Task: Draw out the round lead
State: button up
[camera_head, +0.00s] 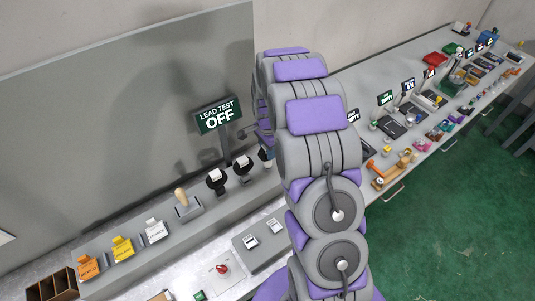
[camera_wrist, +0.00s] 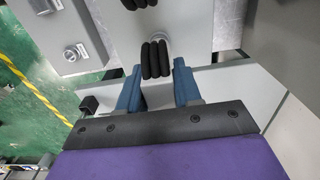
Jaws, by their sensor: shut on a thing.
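The lead in my gripper (camera_wrist: 157,82) shows in the wrist view as a black ridged grip (camera_wrist: 157,60) between the blue fingertips. The fingers are shut on it, and a pale round part shows at its far end. I cannot tell whether its plug is seated in a socket. A second black ridged grip (camera_wrist: 138,3) shows at the top edge. In the head view, black leads (camera_head: 215,180) and (camera_head: 242,165) stand on the grey ledge, with another beside my gripper (camera_head: 263,140). My arm hides part of that area. The sign (camera_head: 218,115) reads LEAD TEST OFF.
A stamp-like wooden handle (camera_head: 182,198) and orange, yellow and white tags (camera_head: 122,248) sit left along the ledge. A grey switch box (camera_head: 258,240) and red knob (camera_head: 222,268) are in front. In the wrist view, a grey box with a round knob (camera_wrist: 75,52) stands left.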

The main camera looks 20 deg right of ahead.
grip_shut()
jog(key=shift+r, duration=0.1)
jog(key=shift+r+p, duration=0.9)
jog(key=shift+r, duration=4)
